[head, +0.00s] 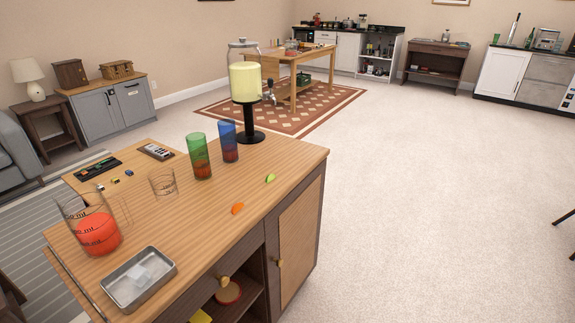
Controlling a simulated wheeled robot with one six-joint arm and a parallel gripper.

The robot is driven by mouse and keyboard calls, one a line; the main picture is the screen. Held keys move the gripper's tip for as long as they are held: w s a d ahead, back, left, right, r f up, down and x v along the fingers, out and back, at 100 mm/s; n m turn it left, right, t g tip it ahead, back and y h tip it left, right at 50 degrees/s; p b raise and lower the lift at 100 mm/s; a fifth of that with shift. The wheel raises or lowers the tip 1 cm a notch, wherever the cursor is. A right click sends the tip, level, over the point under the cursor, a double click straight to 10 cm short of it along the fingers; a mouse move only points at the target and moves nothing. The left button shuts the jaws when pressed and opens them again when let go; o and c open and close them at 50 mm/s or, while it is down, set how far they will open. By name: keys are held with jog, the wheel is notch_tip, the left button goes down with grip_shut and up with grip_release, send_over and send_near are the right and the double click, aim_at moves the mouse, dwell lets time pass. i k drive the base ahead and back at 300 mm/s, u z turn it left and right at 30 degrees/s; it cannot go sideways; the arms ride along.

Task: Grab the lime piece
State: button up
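The lime piece (270,178) is a small bright green wedge lying on the wooden top of the bar cabinet (226,221), near its right edge. An orange piece (237,208) lies nearer to me and to the left of it, apart from it. Nothing visibly covers the lime piece. My gripper is not in the head view.
On the same top stand a green glass (200,157), a blue glass (228,141), a drink dispenser (244,83), a small clear glass (162,181), a measuring beaker of red liquid (98,232) and a metal tray (122,288). Open carpet (440,190) lies to the right.

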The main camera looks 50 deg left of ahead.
aim_at(271, 177)
jog(key=u, duration=0.5)
jog(key=i, duration=1.05)
jog(key=u, duration=1.45)
jog(key=i, duration=0.65)
jog(key=u, duration=0.5)
